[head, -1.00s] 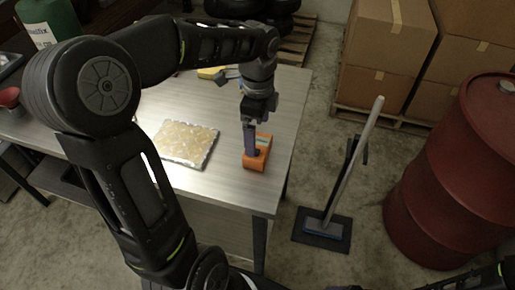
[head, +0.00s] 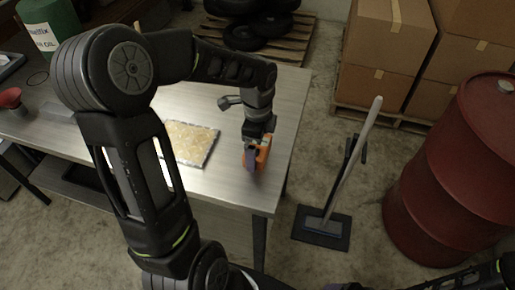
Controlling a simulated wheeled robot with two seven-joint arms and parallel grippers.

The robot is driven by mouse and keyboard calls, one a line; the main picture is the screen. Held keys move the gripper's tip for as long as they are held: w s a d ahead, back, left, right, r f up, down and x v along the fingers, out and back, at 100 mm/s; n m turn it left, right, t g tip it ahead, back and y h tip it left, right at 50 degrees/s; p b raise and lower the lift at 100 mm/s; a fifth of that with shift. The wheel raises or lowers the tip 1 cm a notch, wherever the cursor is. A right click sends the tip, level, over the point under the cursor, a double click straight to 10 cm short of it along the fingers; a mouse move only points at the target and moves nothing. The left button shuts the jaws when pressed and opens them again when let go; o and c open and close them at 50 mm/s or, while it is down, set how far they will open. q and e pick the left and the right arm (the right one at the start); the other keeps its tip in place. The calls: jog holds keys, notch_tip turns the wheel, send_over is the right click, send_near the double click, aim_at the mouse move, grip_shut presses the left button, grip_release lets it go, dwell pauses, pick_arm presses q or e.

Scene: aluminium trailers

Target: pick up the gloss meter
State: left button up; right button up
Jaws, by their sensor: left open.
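The gloss meter appears to be the orange device (head: 263,155) near the right end of the metal table. My left gripper (head: 252,166) is down at it, with its dark fingers in front of the device's left part. The gripper is open. Its fingers hide part of the device, and I cannot tell whether they touch it. My right gripper is not in view; only dark parts of my right arm show at the bottom right.
A pale yellow textured panel (head: 190,142) lies on the metal table (head: 225,185), left of the device. A red drum (head: 455,175), a broom-like stand (head: 322,226) and cardboard boxes (head: 385,45) are on the right. Tires (head: 245,36) lie on a pallet behind.

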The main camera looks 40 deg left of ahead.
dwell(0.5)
pick_arm(q)
jog(key=c, duration=1.3)
